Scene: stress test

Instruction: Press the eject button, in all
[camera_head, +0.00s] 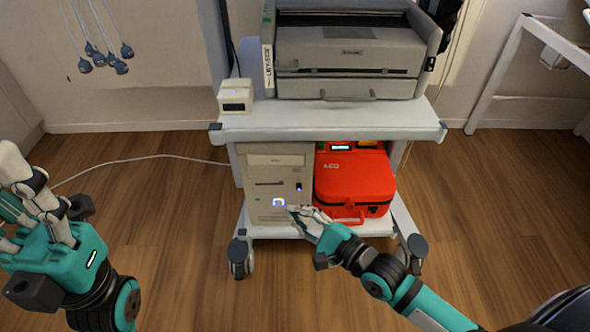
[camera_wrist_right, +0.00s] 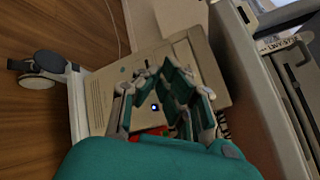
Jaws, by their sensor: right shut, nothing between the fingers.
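A beige computer tower (camera_head: 262,214) stands on the lower shelf of a white cart. Its front has a dark drive slot (camera_head: 268,184), a small dark blue part at the right and a glowing blue-white button (camera_head: 278,202) lower down. I cannot tell which is the eject button. My right gripper (camera_head: 296,211) is shut and empty, its fingertips close to the tower's lower front; contact is unclear. In the right wrist view the gripper (camera_wrist_right: 160,72) covers part of the tower (camera_wrist_right: 102,92). My left gripper (camera_head: 40,195) is raised at the left, away from the cart.
A red case (camera_head: 352,180) stands right of the tower, close to my right gripper. A grey printer (camera_head: 345,50) and small white device (camera_head: 235,95) are on the cart's top shelf (camera_head: 320,122). A white cable (camera_head: 150,157) runs left. The wooden floor in front is clear.

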